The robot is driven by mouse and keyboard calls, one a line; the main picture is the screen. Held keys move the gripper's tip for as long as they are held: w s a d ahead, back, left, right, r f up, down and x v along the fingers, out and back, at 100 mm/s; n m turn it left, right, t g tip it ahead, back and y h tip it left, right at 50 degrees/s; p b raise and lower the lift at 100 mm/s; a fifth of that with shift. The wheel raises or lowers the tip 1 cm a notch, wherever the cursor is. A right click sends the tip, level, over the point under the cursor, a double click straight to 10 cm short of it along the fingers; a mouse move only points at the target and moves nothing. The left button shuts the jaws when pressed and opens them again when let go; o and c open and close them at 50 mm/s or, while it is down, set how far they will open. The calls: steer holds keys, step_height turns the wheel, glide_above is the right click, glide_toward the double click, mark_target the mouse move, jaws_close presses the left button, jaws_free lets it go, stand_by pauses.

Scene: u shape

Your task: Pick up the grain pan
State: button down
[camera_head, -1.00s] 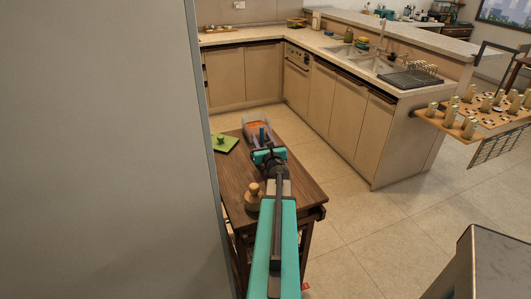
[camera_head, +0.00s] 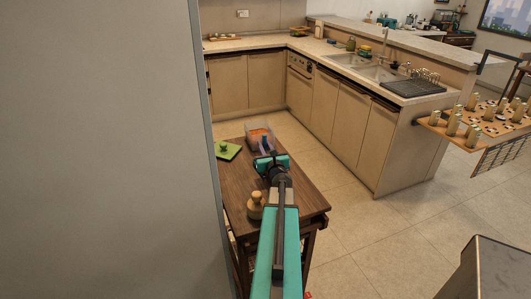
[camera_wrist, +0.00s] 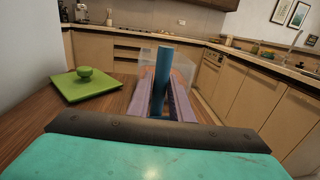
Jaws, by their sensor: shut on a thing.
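The grain pan (camera_head: 259,129) looks like a clear, box-shaped pan with orange inside, at the far end of the wooden table. A blue upright bar (camera_wrist: 163,70), which looks like its handle, stands in front of the clear wall (camera_wrist: 147,56) in the wrist view. My gripper (camera_head: 265,146) reaches it from the near side. Its two purple fingers (camera_wrist: 165,84) are shut on the blue bar, one on each side. I cannot tell whether the pan is off the table.
The wooden table (camera_head: 290,188) also holds a green lid-like board with a knob (camera_head: 229,150) and a wooden knobbed piece (camera_head: 256,207). A grey wall (camera_head: 100,150) is close on the left. Counters (camera_head: 340,105) stand behind.

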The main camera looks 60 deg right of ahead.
steer(key=shift+r, duration=0.15)
steer(key=shift+r, duration=0.8)
steer(key=shift+s+a+r+b, duration=0.1)
steer(key=shift+r+b, duration=0.2)
steer(key=shift+r, duration=0.6)
steer(key=p, duration=1)
glide_toward(265, 140)
steer(key=s+d+r, duration=0.1)
steer(key=s+d, duration=0.1)
steer(key=s, duration=0.2)
steer(key=shift+s+a+r+p, duration=0.1)
steer(key=shift+s+a+p, duration=0.15)
steer(key=shift+s+p, duration=0.35)
steer(key=shift+s+a+r+p, duration=0.1)
steer(key=shift+s+a+p, duration=0.15)
steer(key=shift+s+p, duration=0.35)
steer(key=shift+s+f, duration=0.1)
steer(key=shift+s, duration=0.05)
